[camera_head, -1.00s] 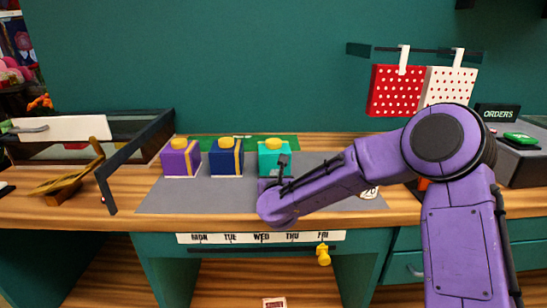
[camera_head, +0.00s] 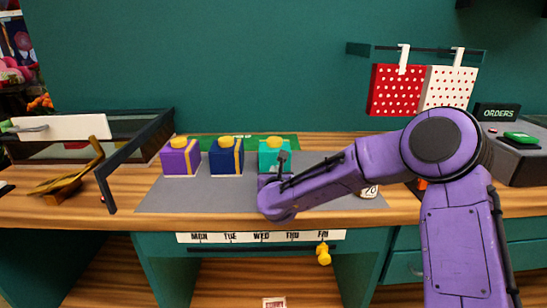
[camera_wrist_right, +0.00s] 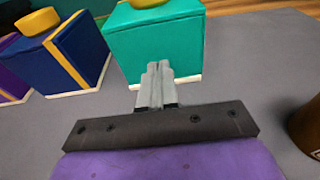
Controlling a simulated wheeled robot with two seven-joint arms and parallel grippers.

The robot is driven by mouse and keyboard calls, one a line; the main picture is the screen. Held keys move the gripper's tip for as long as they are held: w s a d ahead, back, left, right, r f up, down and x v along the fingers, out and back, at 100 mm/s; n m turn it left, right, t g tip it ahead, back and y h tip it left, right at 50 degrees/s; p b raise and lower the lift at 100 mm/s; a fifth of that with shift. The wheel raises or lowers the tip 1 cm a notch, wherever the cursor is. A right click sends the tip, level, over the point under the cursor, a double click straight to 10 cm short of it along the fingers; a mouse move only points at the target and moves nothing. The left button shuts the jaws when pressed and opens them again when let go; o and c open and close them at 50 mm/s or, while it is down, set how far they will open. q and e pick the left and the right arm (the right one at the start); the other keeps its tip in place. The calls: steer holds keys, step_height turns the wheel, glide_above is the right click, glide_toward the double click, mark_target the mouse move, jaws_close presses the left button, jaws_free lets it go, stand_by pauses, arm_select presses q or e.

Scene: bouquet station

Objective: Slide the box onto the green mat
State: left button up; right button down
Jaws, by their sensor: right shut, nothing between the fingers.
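A teal box (camera_head: 270,160) with a yellow knob on top stands upright on the grey work surface, right of a navy box (camera_head: 226,163) and a purple box (camera_head: 180,162). The green mat (camera_head: 250,144) lies behind the row, partly hidden by the boxes. My right gripper (camera_head: 283,158) is shut and empty, its fingertips at the near face of the teal box. In the right wrist view the closed fingers (camera_wrist_right: 158,70) point at the teal box (camera_wrist_right: 155,45), apparently touching its near face. My left gripper is not in view.
A dark-framed bin (camera_head: 140,140) and a wooden stand (camera_head: 65,188) are at the left. A dark brown round object (camera_wrist_right: 308,128) stands at the right in the wrist view.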

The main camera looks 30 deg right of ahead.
steer(key=shift+r+x, duration=0.2)
steer(key=shift+x, duration=1.1)
steer(key=shift+d+b, duration=0.1)
steer(key=shift+b, duration=0.2)
steer(key=shift+r+b+x, duration=0.15)
steer(key=shift+b+x, duration=0.05)
steer(key=shift+x, duration=0.75)
steer(key=shift+r+b+x, duration=0.2)
steer(key=shift+x, duration=0.8)
steer(key=shift+w, duration=0.1)
steer(key=shift+x, duration=0.85)
steer(key=shift+w+d+r+b, duration=0.15)
steer(key=shift+w+d+b, duration=0.2)
steer(key=shift+w+d, duration=0.5)
steer(key=shift+w+a, duration=0.1)
steer(key=shift+a, duration=0.05)
steer(key=shift+r+x, duration=0.15)
steer(key=shift+x, duration=0.8)
steer(key=shift+r+x, duration=0.2)
steer(key=shift+x, duration=0.8)
